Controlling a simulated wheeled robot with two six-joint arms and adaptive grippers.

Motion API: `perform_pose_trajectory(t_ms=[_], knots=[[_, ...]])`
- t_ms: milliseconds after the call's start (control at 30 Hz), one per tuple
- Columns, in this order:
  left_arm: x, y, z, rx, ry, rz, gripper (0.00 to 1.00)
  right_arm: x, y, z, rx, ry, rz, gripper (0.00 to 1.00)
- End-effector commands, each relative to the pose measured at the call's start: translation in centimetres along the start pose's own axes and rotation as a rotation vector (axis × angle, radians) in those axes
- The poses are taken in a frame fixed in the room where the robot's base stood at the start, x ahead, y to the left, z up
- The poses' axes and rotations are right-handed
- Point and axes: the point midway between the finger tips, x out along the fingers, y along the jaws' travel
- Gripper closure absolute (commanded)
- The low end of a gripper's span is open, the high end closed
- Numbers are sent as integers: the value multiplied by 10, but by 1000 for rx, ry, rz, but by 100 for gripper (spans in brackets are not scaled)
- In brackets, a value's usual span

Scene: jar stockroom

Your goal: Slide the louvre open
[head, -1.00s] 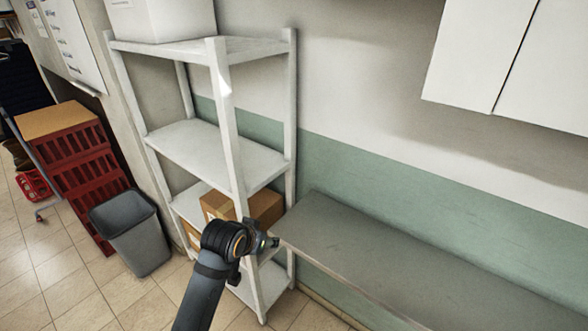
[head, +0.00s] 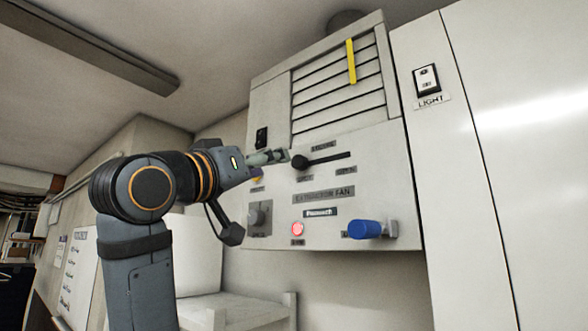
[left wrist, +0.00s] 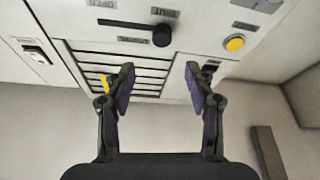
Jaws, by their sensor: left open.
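The louvre's black slider knob (head: 299,161) sits at the left end of a dark horizontal slot (head: 335,156) on the extractor fan panel (head: 375,185). Small labels surround it. Above it are the louvre slats (head: 335,92), with a yellow strip (head: 351,62) at their top. In the left wrist view, upside down, the knob (left wrist: 162,36) is at the slot's right end. My left gripper (head: 278,157) is just left of the knob in the head view. The wrist view shows its fingers (left wrist: 159,70) apart, with nothing between them. My right gripper is not in view.
Around the knob are a black switch (head: 262,137), a grey dial (head: 259,215), a lit red button (head: 297,229) and a blue knob (head: 365,229). A yellow button (left wrist: 234,43) is partly hidden by my gripper in the head view. A light switch (head: 427,79) is to the right.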

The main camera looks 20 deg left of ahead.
Motion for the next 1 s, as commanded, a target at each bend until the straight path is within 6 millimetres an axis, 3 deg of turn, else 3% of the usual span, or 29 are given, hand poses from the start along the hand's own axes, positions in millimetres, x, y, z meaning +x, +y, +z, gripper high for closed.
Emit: perform_pose_trajectory(t_ms=[167, 400, 600, 967, 1000], knots=[[18, 0, -3, -1, -5, -1, 46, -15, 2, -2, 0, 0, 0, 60], [71, 1, -5, -2, -6, -1, 46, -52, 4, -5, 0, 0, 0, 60], [99, 0, -2, 0, -4, -2, 46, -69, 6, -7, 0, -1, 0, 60], [105, -1, 2, 1, -2, -2, 46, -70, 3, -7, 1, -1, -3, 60], [105, -1, 2, 1, -2, -2, 50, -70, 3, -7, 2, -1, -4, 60]])
